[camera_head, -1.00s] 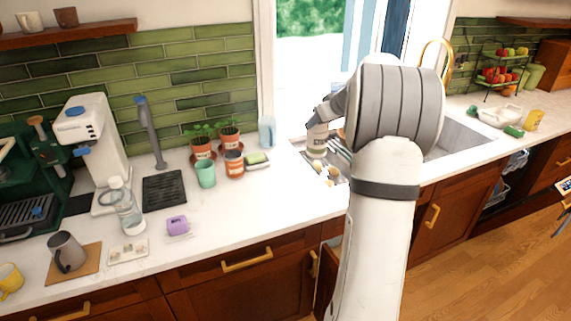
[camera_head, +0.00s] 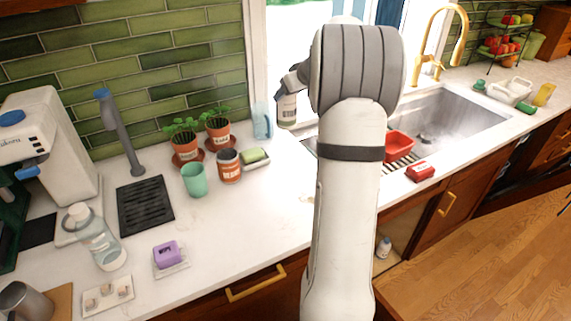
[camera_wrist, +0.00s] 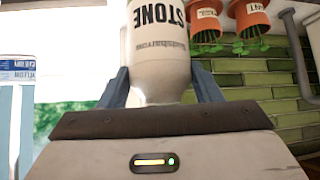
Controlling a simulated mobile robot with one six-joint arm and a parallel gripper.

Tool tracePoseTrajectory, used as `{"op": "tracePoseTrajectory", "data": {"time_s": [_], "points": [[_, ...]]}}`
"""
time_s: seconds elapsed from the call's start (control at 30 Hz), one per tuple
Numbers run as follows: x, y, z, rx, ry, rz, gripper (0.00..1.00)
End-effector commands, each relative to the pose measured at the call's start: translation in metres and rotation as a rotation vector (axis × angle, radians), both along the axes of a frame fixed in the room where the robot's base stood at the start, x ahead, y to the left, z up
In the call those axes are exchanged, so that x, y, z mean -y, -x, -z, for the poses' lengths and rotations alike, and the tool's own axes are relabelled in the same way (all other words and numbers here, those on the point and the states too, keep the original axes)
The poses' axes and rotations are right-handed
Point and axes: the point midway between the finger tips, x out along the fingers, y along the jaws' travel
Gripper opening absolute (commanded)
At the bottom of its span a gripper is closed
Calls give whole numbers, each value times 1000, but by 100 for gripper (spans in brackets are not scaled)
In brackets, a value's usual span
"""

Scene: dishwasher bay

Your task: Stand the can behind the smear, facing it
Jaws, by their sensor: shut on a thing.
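My gripper (camera_wrist: 160,88) is shut on a pale can (camera_wrist: 158,55) marked "STONE", which appears upside down in the wrist view. In the head view the can (camera_head: 287,111) hangs roughly upright above the back of the counter, left of my arm, near the window. My gripper (camera_head: 292,82) is partly hidden behind my wrist there. A faint beige patch, seemingly the smear (camera_head: 307,198), shows on the white counter just left of my arm. My arm hides part of it.
An orange beans tin (camera_head: 229,167), a green cup (camera_head: 195,181), a sponge on a dish (camera_head: 255,156) and potted herbs (camera_head: 184,143) stand left of the can. The sink (camera_head: 455,115) is right of my arm, with a red box (camera_head: 420,171) at its front. The front-middle counter is clear.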

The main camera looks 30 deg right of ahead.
Motion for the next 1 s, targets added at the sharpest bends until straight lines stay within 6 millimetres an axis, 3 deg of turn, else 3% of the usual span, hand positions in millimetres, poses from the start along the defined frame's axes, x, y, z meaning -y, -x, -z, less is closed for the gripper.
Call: {"op": "tracePoseTrajectory", "data": {"time_s": [0.03,0.23,0.57,0.8,1.0], "points": [[2,1,12,2,1,4,11],[7,4,38,2,1,14,11],[12,7,69,2,0,23,11],[12,7,110,-1,-2,25,11],[12,7,130,1,0,24,11]]}}
